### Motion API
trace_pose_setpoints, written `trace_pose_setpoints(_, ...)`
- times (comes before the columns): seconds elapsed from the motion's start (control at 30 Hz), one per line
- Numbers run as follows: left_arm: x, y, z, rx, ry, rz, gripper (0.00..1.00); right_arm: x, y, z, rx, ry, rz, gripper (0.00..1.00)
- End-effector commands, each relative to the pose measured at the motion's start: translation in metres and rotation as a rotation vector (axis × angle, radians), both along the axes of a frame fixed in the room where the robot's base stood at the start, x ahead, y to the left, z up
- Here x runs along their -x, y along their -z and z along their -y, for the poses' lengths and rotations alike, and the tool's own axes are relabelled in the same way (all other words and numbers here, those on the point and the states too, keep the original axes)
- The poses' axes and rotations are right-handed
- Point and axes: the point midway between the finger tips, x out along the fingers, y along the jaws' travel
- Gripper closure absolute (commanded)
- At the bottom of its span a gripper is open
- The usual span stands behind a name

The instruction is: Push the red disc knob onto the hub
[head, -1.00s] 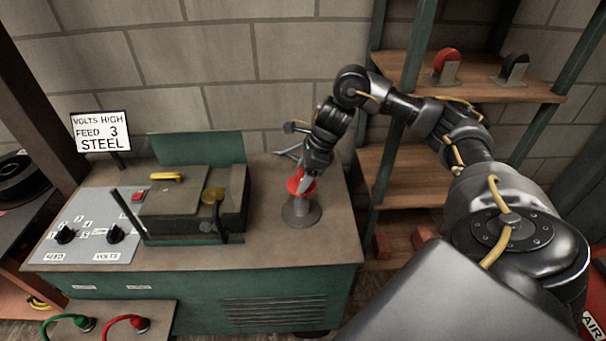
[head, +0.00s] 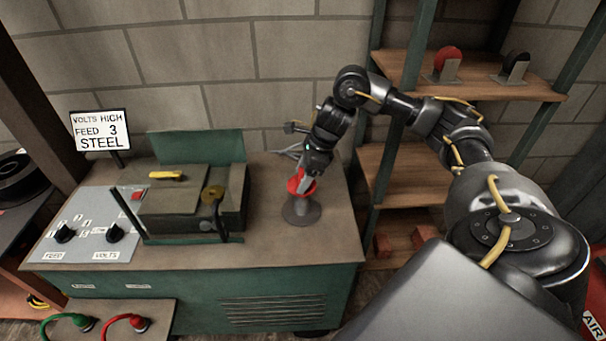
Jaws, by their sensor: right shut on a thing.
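The red disc knob (head: 294,185) is at the top of the grey hub (head: 301,212), which stands on the right part of the bench top. My right gripper (head: 304,183) comes down from above and is shut on the red knob. The fingers hide part of the knob, and I cannot tell whether it is fully seated on the hub. My left gripper is not in view.
The machine box (head: 195,205) with a yellow handle stands left of the hub. A control panel (head: 90,228) and a sign (head: 101,131) are further left. A wooden shelf (head: 480,78) stands at the right, holding a red disc (head: 447,61) and a black disc (head: 517,62).

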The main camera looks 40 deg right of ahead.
Motion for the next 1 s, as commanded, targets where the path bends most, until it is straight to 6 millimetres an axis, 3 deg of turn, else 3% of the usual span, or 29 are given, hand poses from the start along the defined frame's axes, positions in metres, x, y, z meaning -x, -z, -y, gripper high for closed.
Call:
trace_pose_setpoints(0.27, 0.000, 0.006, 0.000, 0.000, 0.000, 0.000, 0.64, 0.000, 0.007, 0.000, 0.000, 0.000, 0.000, 0.55)
trace_pose_setpoints(0.3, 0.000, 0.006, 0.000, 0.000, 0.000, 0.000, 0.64, 0.000, 0.007, 0.000, -0.001, 0.000, 0.001, 0.34)
trace_pose_setpoints(0.5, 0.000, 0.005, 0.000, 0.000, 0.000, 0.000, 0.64, 0.000, 0.006, 0.000, 0.000, 0.000, 0.000, 0.10)
trace_pose_setpoints(0.8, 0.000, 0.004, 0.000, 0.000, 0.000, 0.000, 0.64, 0.000, 0.003, 0.001, 0.001, 0.000, 0.001, 0.10)
trace_pose_setpoints(1.0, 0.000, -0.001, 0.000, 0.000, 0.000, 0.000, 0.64, 0.006, -0.023, 0.009, 0.002, 0.002, 0.004, 0.10)
